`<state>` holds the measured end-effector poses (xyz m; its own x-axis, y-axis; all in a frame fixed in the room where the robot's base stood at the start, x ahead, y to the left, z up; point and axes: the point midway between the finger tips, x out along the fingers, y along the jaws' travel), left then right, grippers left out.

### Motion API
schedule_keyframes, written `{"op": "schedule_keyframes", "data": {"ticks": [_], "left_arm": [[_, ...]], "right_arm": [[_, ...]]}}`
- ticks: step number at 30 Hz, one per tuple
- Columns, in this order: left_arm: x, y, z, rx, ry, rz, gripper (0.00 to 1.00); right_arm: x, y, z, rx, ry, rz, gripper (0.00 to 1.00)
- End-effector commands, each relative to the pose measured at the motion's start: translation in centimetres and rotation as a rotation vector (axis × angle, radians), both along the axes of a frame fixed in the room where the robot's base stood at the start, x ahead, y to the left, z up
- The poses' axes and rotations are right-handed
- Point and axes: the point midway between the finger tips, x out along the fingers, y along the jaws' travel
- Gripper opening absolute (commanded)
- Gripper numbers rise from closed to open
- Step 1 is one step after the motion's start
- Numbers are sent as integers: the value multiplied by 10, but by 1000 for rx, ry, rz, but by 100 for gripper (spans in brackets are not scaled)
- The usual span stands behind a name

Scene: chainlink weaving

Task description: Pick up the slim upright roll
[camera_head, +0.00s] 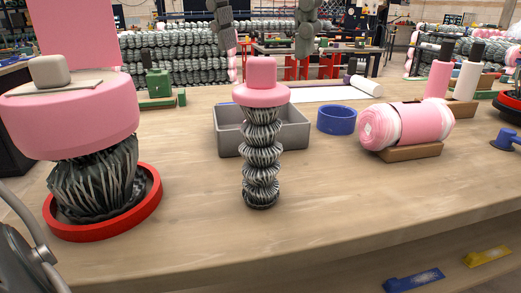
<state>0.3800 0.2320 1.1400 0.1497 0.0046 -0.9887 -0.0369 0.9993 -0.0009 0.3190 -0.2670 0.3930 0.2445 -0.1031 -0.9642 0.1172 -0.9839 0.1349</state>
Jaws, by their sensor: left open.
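The slim upright roll (261,158) stands on the workbench near the middle of the view. It is a column of bulging dark wire mesh with a pink collar and a smaller pink cap on top. My left gripper (28,255) shows only in part at the lower left corner. It is open and well apart from the slim roll, to its left and nearer to me. Its fingertips are not clearly visible. My right gripper is not in view.
A wide pink-topped mesh roll (95,180) in a red ring tray (150,208) stands between my left gripper and the slim roll. A grey bin (228,143) is close behind the slim roll. A blue ring (337,120) and a lying pink roll (410,124) are right.

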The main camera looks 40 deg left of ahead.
Motion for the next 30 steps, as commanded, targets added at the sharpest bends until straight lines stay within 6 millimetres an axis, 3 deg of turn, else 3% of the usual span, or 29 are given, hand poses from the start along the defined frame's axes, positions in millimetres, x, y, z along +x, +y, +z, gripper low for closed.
{"op": "schedule_keyframes", "data": {"ticks": [11,18,28,30], "left_arm": [[4,3,-36,-2,3,0,77],[8,8,-70,-1,2,-1,77],[9,8,-78,0,-1,2,77],[9,8,-77,0,-1,2,69]], "right_arm": [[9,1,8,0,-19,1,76],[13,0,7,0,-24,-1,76],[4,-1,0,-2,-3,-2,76],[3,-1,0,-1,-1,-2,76]]}}
